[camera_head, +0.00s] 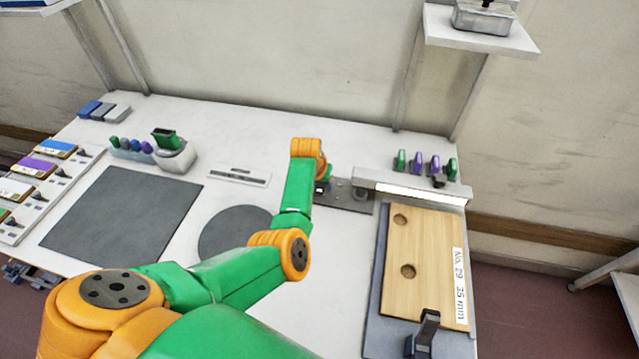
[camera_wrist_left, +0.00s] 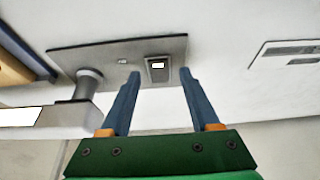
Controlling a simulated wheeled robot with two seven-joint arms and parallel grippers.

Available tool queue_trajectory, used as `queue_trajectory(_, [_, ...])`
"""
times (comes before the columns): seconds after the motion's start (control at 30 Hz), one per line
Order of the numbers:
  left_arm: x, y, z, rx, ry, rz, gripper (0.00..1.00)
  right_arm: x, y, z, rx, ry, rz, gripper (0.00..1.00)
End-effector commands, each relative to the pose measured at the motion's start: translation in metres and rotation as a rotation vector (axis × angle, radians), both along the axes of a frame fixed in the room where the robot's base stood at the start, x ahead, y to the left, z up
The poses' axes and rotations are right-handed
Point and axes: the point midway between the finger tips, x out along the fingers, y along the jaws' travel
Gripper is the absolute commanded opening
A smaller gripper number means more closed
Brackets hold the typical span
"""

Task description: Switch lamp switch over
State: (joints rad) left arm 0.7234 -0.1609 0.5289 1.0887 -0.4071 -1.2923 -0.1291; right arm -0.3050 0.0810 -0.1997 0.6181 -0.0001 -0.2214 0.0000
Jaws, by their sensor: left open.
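The lamp switch (camera_wrist_left: 158,66) is a small grey block with a pale window, set on a dark plate (camera_wrist_left: 200,48) on the white bench. The dark plate also shows in the head view (camera_head: 352,203). A lamp with a bright white bar (camera_head: 420,194) stands on a post at the plate's right end. My left gripper (camera_wrist_left: 160,73) is open and empty, with its two blue fingers on either side of the switch in the wrist view. I cannot tell whether they touch it. In the head view my wrist mostly hides the gripper and switch. My right gripper is not in view.
A wooden board (camera_head: 425,262) with two holes lies on the right, with a dark upright piece (camera_head: 425,330) at its front. Several coloured pegs (camera_head: 418,163) stand behind the lamp. A dark square mat (camera_head: 125,218) and a round mat (camera_head: 232,228) lie left.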

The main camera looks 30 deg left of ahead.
Motion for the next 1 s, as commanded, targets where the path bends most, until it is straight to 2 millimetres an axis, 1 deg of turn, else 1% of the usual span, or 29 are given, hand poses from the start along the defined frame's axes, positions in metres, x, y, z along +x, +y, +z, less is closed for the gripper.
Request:
queue_trajectory(0.03, [0.002,0.001,-0.007,0.000,0.000,0.001,0.62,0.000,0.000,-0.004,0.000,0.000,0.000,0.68])
queue_trajectory(0.13, [0.004,0.001,-0.012,-0.001,0.000,0.001,0.62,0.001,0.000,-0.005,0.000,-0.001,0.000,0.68])
queue_trajectory(0.43, [0.005,0.001,-0.013,-0.001,-0.001,0.001,0.62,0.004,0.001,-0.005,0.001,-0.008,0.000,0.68])
queue_trajectory(0.47, [0.005,0.001,-0.013,-0.001,-0.001,0.001,0.54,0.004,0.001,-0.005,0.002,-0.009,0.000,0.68])
queue_trajectory(0.5, [0.005,0.001,-0.013,-0.001,-0.001,0.001,0.44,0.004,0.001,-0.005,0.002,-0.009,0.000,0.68])
queue_trajectory(0.57, [0.005,0.001,-0.013,-0.001,-0.001,0.001,0.27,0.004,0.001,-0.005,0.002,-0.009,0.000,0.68])
queue_trajectory(0.6, [0.005,0.001,-0.013,-0.001,-0.001,0.001,0.17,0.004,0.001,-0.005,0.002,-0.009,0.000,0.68])
queue_trajectory(0.67, [0.005,0.001,-0.013,-0.001,-0.001,0.001,0.00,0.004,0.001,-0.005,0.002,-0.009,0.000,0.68])
queue_trajectory(0.8, [0.006,0.001,-0.013,-0.001,0.000,0.001,0.00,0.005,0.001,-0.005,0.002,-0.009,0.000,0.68])
queue_trajectory(0.87, [0.007,0.001,-0.015,-0.004,0.009,-0.001,0.00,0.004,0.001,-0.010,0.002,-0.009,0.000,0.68])
queue_trajectory(0.97, [0.011,0.002,-0.019,-0.020,0.065,-0.004,0.00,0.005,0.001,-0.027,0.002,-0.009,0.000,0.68])
queue_trajectory(1.0, [0.013,0.002,-0.021,-0.028,0.096,-0.004,0.00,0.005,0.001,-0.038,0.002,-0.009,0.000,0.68])
